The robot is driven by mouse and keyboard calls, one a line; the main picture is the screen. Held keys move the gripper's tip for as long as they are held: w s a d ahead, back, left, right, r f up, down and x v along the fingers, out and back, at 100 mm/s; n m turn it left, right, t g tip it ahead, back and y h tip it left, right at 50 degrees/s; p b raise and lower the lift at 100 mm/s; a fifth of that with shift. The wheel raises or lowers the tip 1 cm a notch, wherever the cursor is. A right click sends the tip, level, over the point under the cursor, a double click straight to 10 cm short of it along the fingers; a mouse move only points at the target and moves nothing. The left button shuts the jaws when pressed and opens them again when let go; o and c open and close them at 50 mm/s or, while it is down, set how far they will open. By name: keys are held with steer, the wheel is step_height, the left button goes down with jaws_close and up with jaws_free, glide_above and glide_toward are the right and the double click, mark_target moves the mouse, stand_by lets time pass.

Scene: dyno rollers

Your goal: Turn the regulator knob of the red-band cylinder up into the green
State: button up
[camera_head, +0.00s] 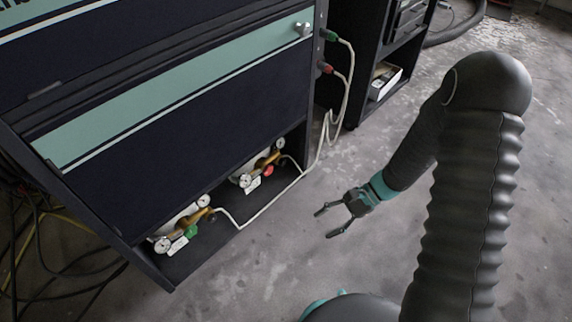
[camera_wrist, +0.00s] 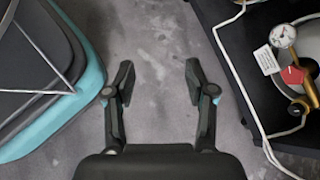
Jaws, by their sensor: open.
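The regulator with the red part sits on the low shelf of the dark cabinet, with brass fittings (camera_head: 262,163) and a red knob-like part (camera_head: 268,171). In the wrist view, the red part (camera_wrist: 292,75), a round white gauge (camera_wrist: 282,36), a white tag (camera_wrist: 266,60) and brass fittings (camera_wrist: 311,90) show at the right edge. The cylinder and its band are mostly hidden, and the gauge needle is too small to read. My gripper (camera_head: 323,223) is open and empty over the floor, in front of the shelf and apart from the regulator.
A second brass regulator with a green part (camera_head: 191,231) sits nearer on the same shelf (camera_head: 205,262). A white hose (camera_head: 341,105) loops from the cabinet side to the shelf. Dark cables (camera_head: 50,245) lie at left. Floor around my gripper is clear.

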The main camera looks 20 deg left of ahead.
steer(key=w+a+f+m+t+y, duration=0.1)
steer(key=w+a+f+m+y, duration=0.1)
steer(key=a+f+m+y, duration=0.5)
steer(key=m+t+y, duration=0.2)
steer(key=m+t, duration=0.8)
steer(key=t, duration=0.2)
glide_toward(284, 163)
steer(key=x, duration=0.9)
jaws_close()
